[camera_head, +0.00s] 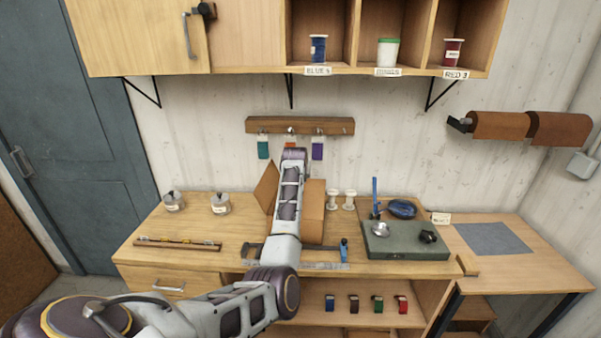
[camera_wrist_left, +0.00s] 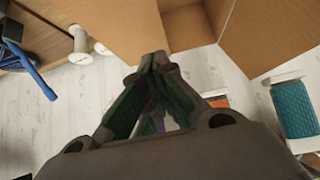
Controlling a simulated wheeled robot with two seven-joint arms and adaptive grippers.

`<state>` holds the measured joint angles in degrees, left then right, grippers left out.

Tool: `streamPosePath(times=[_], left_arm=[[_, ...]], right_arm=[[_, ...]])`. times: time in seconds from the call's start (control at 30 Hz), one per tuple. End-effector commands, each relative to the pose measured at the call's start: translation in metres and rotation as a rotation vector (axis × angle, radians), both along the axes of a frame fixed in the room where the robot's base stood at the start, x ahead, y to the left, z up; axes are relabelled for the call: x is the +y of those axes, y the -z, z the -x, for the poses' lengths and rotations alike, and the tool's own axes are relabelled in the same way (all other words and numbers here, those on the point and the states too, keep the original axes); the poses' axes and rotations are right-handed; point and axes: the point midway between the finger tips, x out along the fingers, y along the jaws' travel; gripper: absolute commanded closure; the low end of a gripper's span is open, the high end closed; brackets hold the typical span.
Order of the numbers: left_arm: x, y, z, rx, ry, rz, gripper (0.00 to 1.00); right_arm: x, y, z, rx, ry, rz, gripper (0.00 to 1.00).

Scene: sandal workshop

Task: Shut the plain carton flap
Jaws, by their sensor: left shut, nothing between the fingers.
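The plain brown carton (camera_head: 313,205) stands on the workbench, partly hidden behind my left arm. A flap (camera_head: 267,188) stands up and leans outward on its left side in the head view. The wrist view shows a cardboard panel (camera_wrist_left: 122,28), the same raised flap (camera_wrist_left: 272,32) and part of the carton's open inside between them. My left gripper (camera_wrist_left: 156,62) is shut and empty, its fingertips close to the carton's edge; I cannot tell whether they touch. In the head view its fingers are hidden by my arm. My right gripper is not in view.
White spools (camera_head: 341,200) stand right of the carton. Coloured tags hang from a wall rack (camera_head: 300,126) behind. Metal pots (camera_head: 220,203) and a wooden strip (camera_head: 178,244) are at left, with bare bench between.

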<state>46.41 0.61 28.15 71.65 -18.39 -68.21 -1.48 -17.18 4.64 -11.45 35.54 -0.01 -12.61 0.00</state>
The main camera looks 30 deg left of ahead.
Motion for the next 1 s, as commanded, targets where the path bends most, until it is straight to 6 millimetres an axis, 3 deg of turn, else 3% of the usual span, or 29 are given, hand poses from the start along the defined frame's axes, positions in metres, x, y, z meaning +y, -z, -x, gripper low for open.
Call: streamPosePath(times=[1.0], left_arm=[[-0.026,-0.056,0.051,-0.001,0.001,0.000,1.00]], right_arm=[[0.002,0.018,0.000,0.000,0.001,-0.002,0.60]])
